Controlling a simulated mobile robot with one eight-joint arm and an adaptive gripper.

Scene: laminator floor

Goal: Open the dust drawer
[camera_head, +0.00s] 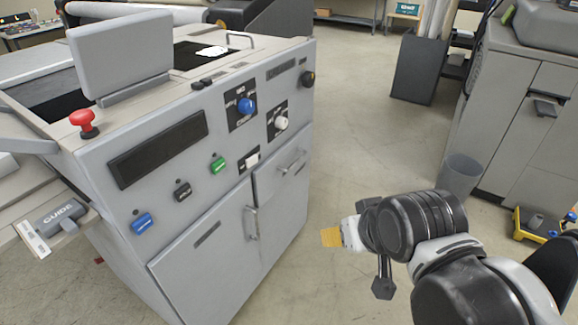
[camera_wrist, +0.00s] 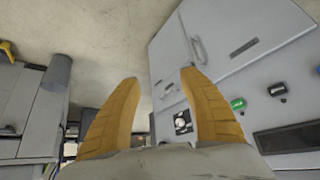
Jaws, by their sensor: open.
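The grey laminator (camera_head: 165,140) stands at the left in the head view. A small drawer front (camera_head: 278,178) with a bar handle (camera_head: 291,163) sits at the upper right of its front, and I see no gap around it. I take it for the dust drawer. In the wrist view the laminator appears roughly upside down, with a drawer handle (camera_wrist: 168,91) partly between the fingers. My gripper (camera_head: 331,237) is to the right of the laminator, apart from the handle. Its two yellow fingers (camera_wrist: 158,77) are open and empty.
A cabinet door (camera_head: 210,255) with a vertical handle (camera_head: 252,223) is left of the drawer. Buttons, knobs and a red emergency stop (camera_head: 82,118) are on the laminator. A grey bin (camera_head: 459,177) stands by another machine at right. The floor (camera_head: 350,130) between is clear.

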